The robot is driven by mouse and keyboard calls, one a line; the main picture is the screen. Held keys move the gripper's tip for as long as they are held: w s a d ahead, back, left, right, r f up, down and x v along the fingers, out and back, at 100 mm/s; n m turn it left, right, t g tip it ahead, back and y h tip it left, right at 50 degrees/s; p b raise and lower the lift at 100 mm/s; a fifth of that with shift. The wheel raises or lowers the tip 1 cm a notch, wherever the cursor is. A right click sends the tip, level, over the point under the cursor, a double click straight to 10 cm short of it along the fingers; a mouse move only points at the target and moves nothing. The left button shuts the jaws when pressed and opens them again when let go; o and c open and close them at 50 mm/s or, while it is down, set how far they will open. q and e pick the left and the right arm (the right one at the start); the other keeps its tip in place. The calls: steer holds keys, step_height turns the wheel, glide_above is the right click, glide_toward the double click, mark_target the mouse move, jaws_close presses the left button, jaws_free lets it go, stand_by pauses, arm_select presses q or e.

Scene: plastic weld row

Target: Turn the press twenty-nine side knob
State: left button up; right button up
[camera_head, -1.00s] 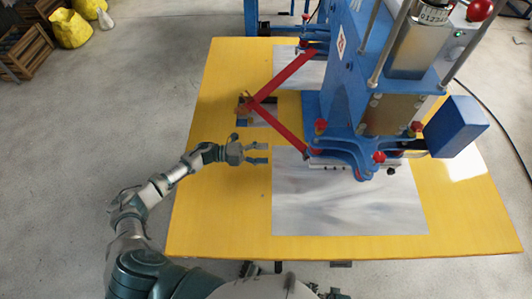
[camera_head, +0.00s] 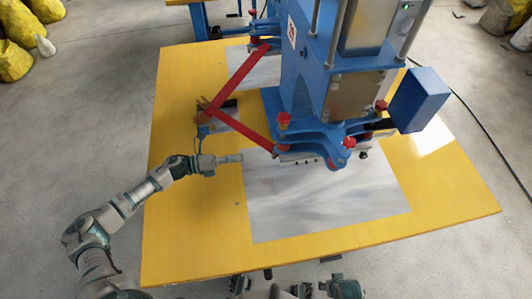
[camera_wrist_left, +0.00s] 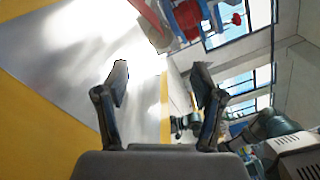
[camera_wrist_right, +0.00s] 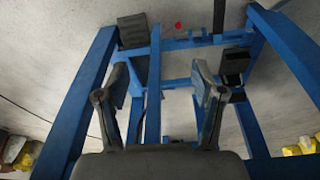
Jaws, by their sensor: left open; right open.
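I cannot tell which knob is the side knob. My left gripper (camera_head: 241,158) is above the table, left of the press and apart from it. In the left wrist view its open fingers (camera_wrist_left: 160,82) hold nothing. My right gripper (camera_wrist_right: 157,85) is open and empty, facing a blue frame.
A red V-shaped linkage (camera_head: 232,85) juts left from the press. A pale metal sheet (camera_head: 320,200) covers the middle of the yellow table (camera_head: 185,235). A blue box (camera_head: 418,100) sticks out on the right. The table's left front is clear.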

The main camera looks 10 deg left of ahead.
mark_target(272, 153)
arm_select(q)
steer(key=x, duration=0.9)
steer(key=shift+w+d, duration=0.15)
steer(key=shift+d, duration=0.1)
arm_select(e)
steer(key=shift+a+f, duration=0.15)
steer(key=shift+f, duration=0.25)
arm_select(q)
steer(key=shift+f, duration=0.1)
arm_select(e)
steer(key=shift+w, duration=0.1)
arm_select(q)
steer(key=c, duration=1.1)
arm_select(e)
steer(key=shift+r, duration=0.1)
arm_select(q)
steer(key=shift+f+n+p, duration=0.1)
steer(key=shift+n+p, duration=1)
steer(key=shift+n, duration=0.7)
steer(key=shift+f+n+p, duration=0.15)
steer(key=shift+n+p, duration=0.95)
steer(key=shift+n, duration=0.7)
arm_select(e)
step_height(272, 153, down, 11)
steer(key=s, duration=0.2)
steer(key=shift+s, duration=0.25)
